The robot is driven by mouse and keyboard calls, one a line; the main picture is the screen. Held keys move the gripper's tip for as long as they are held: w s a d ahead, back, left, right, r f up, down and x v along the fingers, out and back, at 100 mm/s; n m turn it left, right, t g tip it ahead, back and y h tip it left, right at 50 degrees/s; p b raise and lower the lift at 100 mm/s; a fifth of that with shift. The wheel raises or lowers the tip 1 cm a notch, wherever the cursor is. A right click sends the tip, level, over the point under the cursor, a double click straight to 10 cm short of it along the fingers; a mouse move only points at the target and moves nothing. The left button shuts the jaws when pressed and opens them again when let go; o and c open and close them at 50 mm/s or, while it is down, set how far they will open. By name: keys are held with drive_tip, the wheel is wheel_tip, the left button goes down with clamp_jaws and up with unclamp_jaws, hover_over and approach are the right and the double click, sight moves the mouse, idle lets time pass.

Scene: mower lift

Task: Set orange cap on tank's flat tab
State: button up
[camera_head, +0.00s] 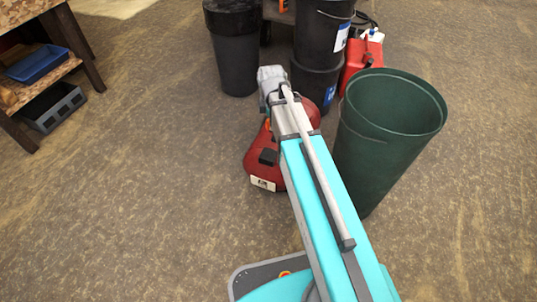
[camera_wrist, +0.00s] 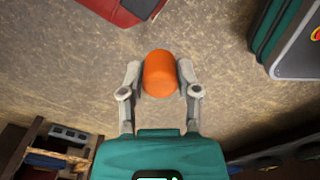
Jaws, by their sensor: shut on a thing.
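The orange cap (camera_wrist: 160,73) is between the two grey fingers of my gripper (camera_wrist: 159,75) in the wrist view. The fingers are shut on its sides, and it hangs above the floor. A red body (camera_head: 263,160), which looks like the tank, sits on the floor in the head view, partly behind my arm. It has a black knob and a pale label at its near end. Part of a red body (camera_wrist: 112,8) also shows at the top of the wrist view, apart from the cap. I cannot make out the flat tab. My arm mostly hides the gripper in the head view.
A dark green bin (camera_head: 385,140) stands close to the right of my arm. Black bins (camera_head: 234,50) and a red can (camera_head: 362,58) stand behind. A wooden shelf (camera_head: 40,75) with a blue tray is at left. The floor between is clear.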

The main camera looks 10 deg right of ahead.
drive_tip(key=shift+f, duration=0.1)
drive_tip(key=s+d+f+m+b, duration=0.1)
drive_tip(key=s+f+b, duration=0.6)
drive_tip(key=s, duration=0.3)
drive_tip(key=shift+w, duration=0.1)
idle(0.4)
drive_tip(key=w+f+b, duration=0.3)
drive_tip(key=w, duration=0.1)
drive_tip(key=w+f+b, duration=0.3)
drive_tip(key=w, duration=0.1)
drive_tip(key=w+f+b, duration=0.3)
drive_tip(key=w, duration=0.2)
drive_tip(key=shift+a, duration=0.3)
drive_tip(key=shift+w+f, duration=0.1)
drive_tip(key=shift+f, duration=0.05)
